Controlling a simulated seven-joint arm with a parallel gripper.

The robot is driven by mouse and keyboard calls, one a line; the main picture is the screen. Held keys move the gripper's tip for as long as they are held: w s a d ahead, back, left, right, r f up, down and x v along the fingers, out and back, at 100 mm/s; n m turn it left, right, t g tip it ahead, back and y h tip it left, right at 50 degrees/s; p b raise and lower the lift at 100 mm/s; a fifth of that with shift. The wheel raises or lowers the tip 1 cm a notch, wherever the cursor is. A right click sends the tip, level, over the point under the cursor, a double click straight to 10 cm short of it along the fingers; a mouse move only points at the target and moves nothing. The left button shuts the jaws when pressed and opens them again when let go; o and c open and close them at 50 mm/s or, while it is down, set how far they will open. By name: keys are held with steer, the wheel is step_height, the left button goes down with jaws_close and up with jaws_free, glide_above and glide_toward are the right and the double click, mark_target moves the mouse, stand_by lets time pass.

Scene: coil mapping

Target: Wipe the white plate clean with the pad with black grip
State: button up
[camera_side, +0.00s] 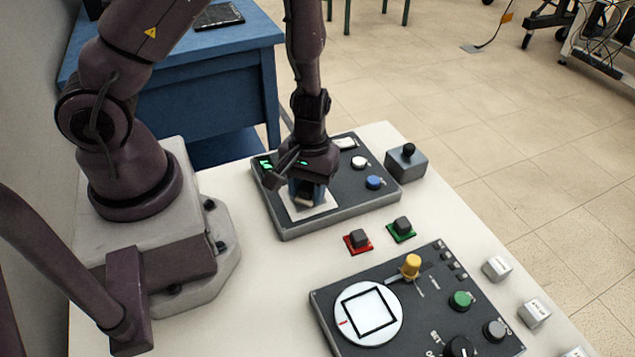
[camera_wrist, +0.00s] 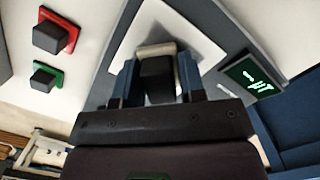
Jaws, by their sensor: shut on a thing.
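The white plate (camera_side: 294,208) is a flat square set on the dark panel at the back of the table. It also shows in the wrist view (camera_wrist: 200,45). My gripper (camera_side: 307,192) is over the plate and points down. In the wrist view, its two blue fingers (camera_wrist: 158,82) are shut on the black grip of the pad (camera_wrist: 157,75). The pad's pale edge (camera_wrist: 157,49) shows just beyond the grip, over the plate. The pad looks to be on or very close to the plate; contact cannot be told. My gripper hides part of the plate, and no marks on it are clear.
The dark panel (camera_side: 270,215) also carries a green-lit display (camera_wrist: 252,76), a white knob and a blue knob (camera_side: 375,182). Black blocks on red (camera_side: 358,241) and green (camera_side: 401,229) squares stand in front. A second panel (camera_side: 330,320) with a round dial and yellow knob is nearer.

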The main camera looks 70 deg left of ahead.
mark_target(288, 204)
steer(key=s, duration=0.2)
steer(key=shift+s, duration=0.35)
steer(key=shift+s+a+r, duration=0.1)
steer(key=shift+s+a, duration=0.1)
steer(key=shift+s, duration=0.35)
steer(key=shift+w+a+r, duration=0.2)
steer(key=shift+w, duration=0.4)
steer(key=shift+w+f, duration=0.15)
steer(key=shift+w, duration=1)
steer(key=shift+w+f, duration=0.1)
steer(key=shift+w, duration=1.8)
steer(key=shift+s+f, duration=0.1)
steer(key=shift+s, duration=0.65)
steer(key=shift+s+f, duration=0.1)
steer(key=shift+s, duration=0.25)
steer(key=shift+s+r, duration=0.2)
steer(key=shift+s, duration=0.95)
steer(key=shift+s+r, duration=0.15)
steer(key=shift+s, duration=0.6)
steer(key=shift+s+r, duration=0.1)
steer(key=shift+s, duration=0.6)
steer(key=shift+w+r, duration=0.15)
steer(key=shift+r, duration=0.5)
step_height(288, 204, up, 6)
